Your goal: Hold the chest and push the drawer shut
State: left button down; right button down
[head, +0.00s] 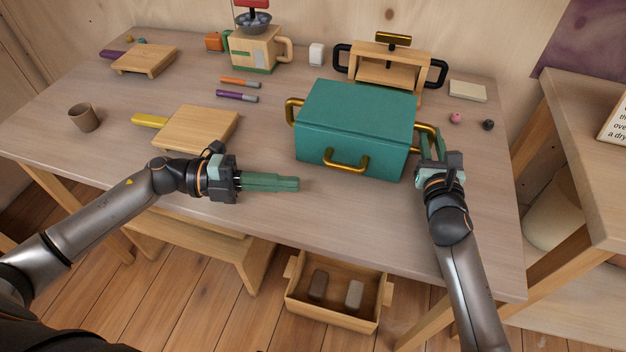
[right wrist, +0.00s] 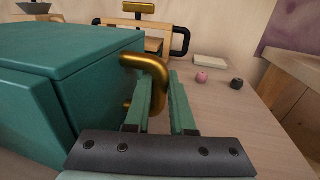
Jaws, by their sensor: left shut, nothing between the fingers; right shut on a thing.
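The teal chest (head: 355,105) stands on the table with gold side handles, and it fills the left of the right wrist view (right wrist: 70,45). Its drawer (head: 320,150) faces the front edge and has a gold pull (head: 345,162). In the right wrist view the drawer front (right wrist: 30,105) juts out a little from the body. My right gripper (head: 430,145) is shut on the chest's right handle (right wrist: 150,70). My left gripper (head: 297,184) is shut and empty, left of the pull and apart from the chest, its fingers pointing right.
A cutting board (head: 200,128) and a brown cup (head: 84,118) lie to the left. Behind the chest are a wooden frame with black handles (head: 385,70) and a toy blender (head: 255,50). An open wooden box (head: 335,312) is below the table's front edge.

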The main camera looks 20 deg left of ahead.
pick_arm(q)
jog(key=shift+v, duration=1.5)
pick_arm(e)
jog(key=c, duration=0.7)
grip_release()
